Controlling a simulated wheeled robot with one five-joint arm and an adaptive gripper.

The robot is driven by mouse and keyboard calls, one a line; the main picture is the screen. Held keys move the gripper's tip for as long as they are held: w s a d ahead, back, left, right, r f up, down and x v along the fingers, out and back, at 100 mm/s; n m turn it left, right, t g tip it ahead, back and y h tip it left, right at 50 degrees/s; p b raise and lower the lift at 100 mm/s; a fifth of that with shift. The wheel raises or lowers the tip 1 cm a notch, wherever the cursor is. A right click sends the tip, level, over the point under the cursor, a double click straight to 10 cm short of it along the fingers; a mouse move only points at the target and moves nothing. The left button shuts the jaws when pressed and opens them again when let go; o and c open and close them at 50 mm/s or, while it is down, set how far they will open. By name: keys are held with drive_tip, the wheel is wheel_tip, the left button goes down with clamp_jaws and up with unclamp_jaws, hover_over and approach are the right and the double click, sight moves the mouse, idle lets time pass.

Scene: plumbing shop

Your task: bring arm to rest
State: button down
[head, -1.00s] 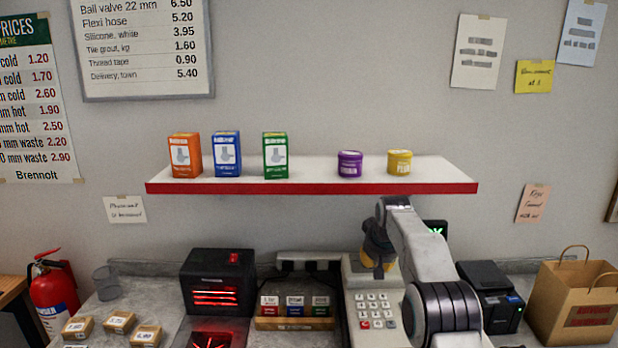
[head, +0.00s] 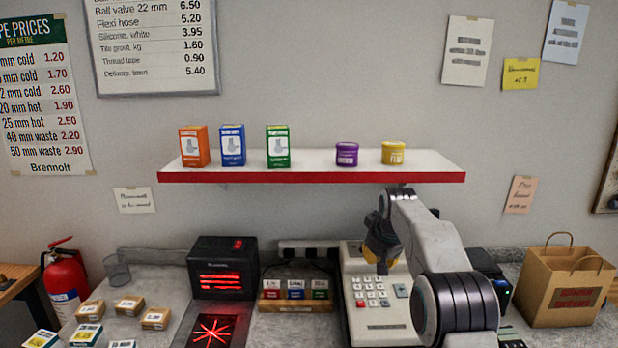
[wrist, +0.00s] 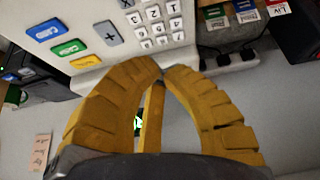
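My gripper (head: 381,262) hangs at the end of my folded arm, above the cash register (head: 372,318) and in front of the wall below the shelf. In the wrist view its two yellow fingers (wrist: 161,72) curve together and their tips meet or nearly meet. Nothing shows between them. The register's keypad and coloured keys show beyond the fingertips in the wrist view, apart from them.
A shelf (head: 312,176) with several boxes and tubs spans the wall above my gripper. A scanner (head: 221,268) and a small card rack (head: 297,306) stand left of the register. A paper bag (head: 565,285) stands at right. A fire extinguisher (head: 65,285) is far left.

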drive_tip(key=s+r+b, duration=0.1)
drive_tip(key=s+r, duration=0.2)
drive_tip(key=s, duration=0.8)
drive_tip(key=s+r+b, duration=0.1)
drive_tip(key=s+r, duration=0.3)
drive_tip(key=s, duration=0.8)
drive_tip(key=s+f+b, duration=0.1)
drive_tip(key=s+f, duration=0.4)
drive_tip(key=s, duration=0.6)
drive_tip(key=s+f+b, duration=0.1)
drive_tip(key=s+f, duration=0.3)
drive_tip(key=s, duration=0.8)
drive_tip(key=shift+f+g, duration=0.35)
drive_tip(key=shift+g, duration=0.05)
